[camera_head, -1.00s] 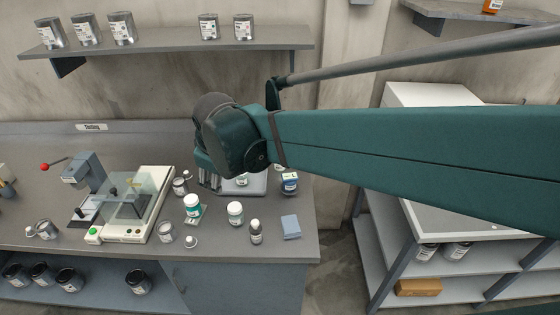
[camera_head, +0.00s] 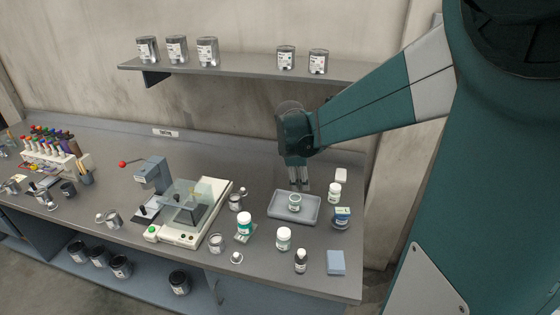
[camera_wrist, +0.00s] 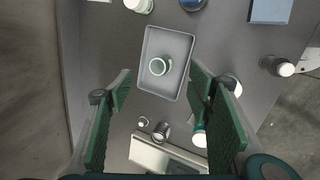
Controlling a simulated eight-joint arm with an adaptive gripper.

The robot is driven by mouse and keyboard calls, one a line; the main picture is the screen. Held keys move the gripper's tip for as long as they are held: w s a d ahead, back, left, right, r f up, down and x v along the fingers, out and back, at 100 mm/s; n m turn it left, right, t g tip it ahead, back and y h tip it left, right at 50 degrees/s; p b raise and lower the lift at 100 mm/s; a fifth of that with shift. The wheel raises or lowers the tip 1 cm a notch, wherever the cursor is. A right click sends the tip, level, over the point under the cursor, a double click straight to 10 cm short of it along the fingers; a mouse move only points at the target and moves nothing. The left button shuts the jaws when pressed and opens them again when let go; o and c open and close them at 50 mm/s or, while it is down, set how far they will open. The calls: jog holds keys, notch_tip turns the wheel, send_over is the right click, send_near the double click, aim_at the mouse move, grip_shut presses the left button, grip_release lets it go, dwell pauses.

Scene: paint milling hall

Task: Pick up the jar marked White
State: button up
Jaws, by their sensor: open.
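I cannot read the word White on any jar. A small jar with a pale green label (camera_head: 295,203) stands upright on a grey tray (camera_head: 281,216); in the wrist view the jar (camera_wrist: 159,66) shows from above. White-topped jars stand around it: one right of the tray (camera_head: 334,192), one in front (camera_head: 284,239), and one with a green label (camera_head: 244,226). My gripper (camera_head: 299,186) is open and empty, pointing down above the tray's back part. In the wrist view, the jar on the tray lies between the open fingers in the picture (camera_wrist: 160,78), apart from them.
A balance with a clear shield (camera_head: 190,210) stands left of the tray. A blue-labelled jar (camera_head: 341,218), a small dark bottle (camera_head: 300,261) and a blue block (camera_head: 335,262) are near the bench's right end. Several tins line the shelf (camera_head: 245,64) above.

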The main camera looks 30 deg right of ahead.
jog(key=w+d+f+n+g+p, duration=0.25)
jog(key=d+f, duration=0.35)
jog(key=d, duration=0.5)
jog(key=n+h, duration=0.1)
jog(key=n, duration=0.2)
send_over(335, 187)
jog(key=a, duration=0.2)
jog(key=shift+g, duration=0.35)
jog(key=f, duration=0.6)
jog(key=shift+w+a+p, duration=0.2)
jog(key=shift+w+p, duration=0.1)
jog(key=shift+x, duration=1.25)
jog(key=shift+f, duration=0.15)
jog(key=shift+x, duration=2.5)
